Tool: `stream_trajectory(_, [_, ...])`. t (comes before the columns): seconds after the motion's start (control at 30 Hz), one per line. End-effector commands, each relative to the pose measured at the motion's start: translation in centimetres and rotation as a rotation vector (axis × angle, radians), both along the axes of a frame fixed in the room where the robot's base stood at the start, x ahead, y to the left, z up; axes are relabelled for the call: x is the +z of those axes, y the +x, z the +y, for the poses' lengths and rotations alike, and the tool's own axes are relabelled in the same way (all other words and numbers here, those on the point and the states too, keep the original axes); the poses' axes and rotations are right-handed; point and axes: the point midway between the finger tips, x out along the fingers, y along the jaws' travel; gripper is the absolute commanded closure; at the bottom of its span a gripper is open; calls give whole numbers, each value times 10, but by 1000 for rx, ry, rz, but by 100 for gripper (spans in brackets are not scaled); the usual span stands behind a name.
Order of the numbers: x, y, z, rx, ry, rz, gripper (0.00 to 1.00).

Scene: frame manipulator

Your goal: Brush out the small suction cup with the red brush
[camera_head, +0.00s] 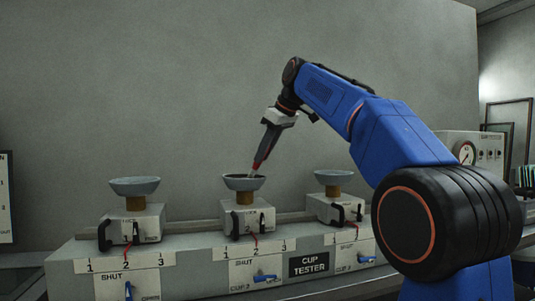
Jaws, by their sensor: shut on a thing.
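Three grey suction cups stand mouth up on orange-brown necks: the left cup (135,187), the middle cup (244,184) and the right cup (333,178). The right one looks smallest, but it is also farther off, so I cannot tell their true sizes. My gripper (268,142) is above the middle cup, tilted down to the left, shut on the red brush (257,164). The brush's pale lower end reaches the mouth of the middle cup. I cannot tell whether it touches the inside; the cup's front wall hides the bottom.
Each cup stands on a white block with black handles, on the long cup tester bench (200,252). Blue levers (265,277) and number scales are on its front. A box with a round gauge (465,153) stands behind my arm. The space above the left cup is free.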

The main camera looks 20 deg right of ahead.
Motion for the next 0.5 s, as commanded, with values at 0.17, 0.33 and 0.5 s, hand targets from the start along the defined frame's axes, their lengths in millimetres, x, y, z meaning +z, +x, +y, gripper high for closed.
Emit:
stream_trajectory(0.17, [0, 4, 5, 1, 1, 1, 100])
stream_trajectory(0.33, [-1, 6, 13, 3, 0, 1, 100])
stream_trajectory(0.5, [-2, 8, 20, 1, 0, 3, 100])
